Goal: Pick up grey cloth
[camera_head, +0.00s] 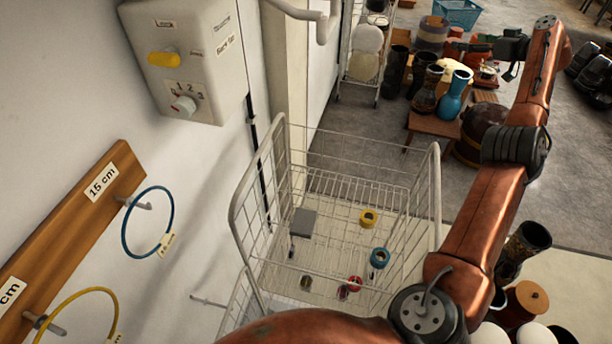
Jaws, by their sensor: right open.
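A small flat grey piece (303,222) shows inside the wire cart at the centre of the head view. It may be the grey cloth, but I cannot tell its material for sure. My right arm reaches up the right side of the view. Its dark gripper (462,46) points left at the top right, open, with nothing seen in it. It is far from the grey piece, up and to the right in the picture. My left gripper is not in view.
The wire cart (436,190) holds yellow, blue and red rolls. A wall box (190,60) and a wooden rail (75,235) with hanging hoops line the left. Goblet drums, including a blue one (454,93), stand at the back right. More drums stand at lower right.

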